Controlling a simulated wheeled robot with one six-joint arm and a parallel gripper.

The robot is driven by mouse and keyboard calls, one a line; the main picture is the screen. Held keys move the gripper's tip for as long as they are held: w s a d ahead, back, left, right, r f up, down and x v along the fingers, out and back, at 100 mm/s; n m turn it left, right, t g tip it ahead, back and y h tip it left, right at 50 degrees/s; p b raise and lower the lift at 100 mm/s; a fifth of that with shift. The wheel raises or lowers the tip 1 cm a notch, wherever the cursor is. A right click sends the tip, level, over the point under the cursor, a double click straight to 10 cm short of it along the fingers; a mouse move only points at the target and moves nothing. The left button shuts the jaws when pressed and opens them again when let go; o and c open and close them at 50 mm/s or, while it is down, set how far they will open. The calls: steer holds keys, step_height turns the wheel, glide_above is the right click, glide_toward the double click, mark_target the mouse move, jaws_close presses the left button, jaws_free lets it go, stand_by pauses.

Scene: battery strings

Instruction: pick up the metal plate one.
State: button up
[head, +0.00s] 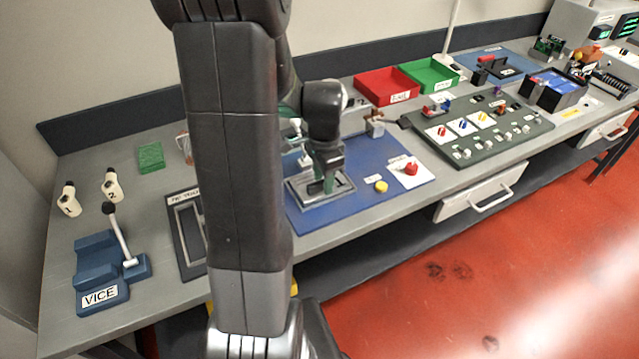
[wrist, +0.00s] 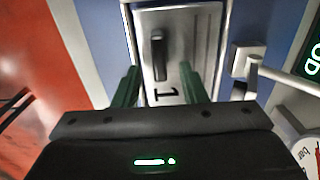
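Metal plate one (wrist: 200,35) is a silver rectangular plate with a dark upright handle (wrist: 158,55) and a black "1", seen in the wrist view. It sits in a metal frame on the blue mat (head: 310,218). My gripper (wrist: 159,70) has two green fingers that are spread apart, one on each side of the handle's line, with nothing visibly held between them. In the head view my gripper (head: 328,184) points down over the frame (head: 345,188). It hides much of the plate there. Whether the fingers touch the plate cannot be told.
A yellow button (head: 381,187) and a red knob (head: 411,169) stand right of the frame. A metal fixture (head: 375,124) is behind. A blue vice (head: 100,270) and two numbered bottles (head: 112,186) are at left. Red (head: 387,87) and green (head: 430,75) trays are at the back.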

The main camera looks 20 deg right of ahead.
mark_target(322, 183)
steer(key=shift+f, duration=0.1)
jaws_close()
stand_by(0.3)
steer(key=shift+w+d+r, duration=0.1)
steer(key=shift+r, duration=0.85)
steer(key=shift+s+a+r+b, duration=0.2)
steer(key=shift+r, duration=0.2)
steer(key=shift+s+a+r+b, duration=0.2)
steer(key=shift+r, duration=0.2)
steer(key=s+a+b, duration=0.2)
steer(key=s+a, duration=0.9)
steer(key=s, duration=0.1)
steer(key=shift+s+a, duration=0.15)
steer(key=shift+s, duration=0.25)
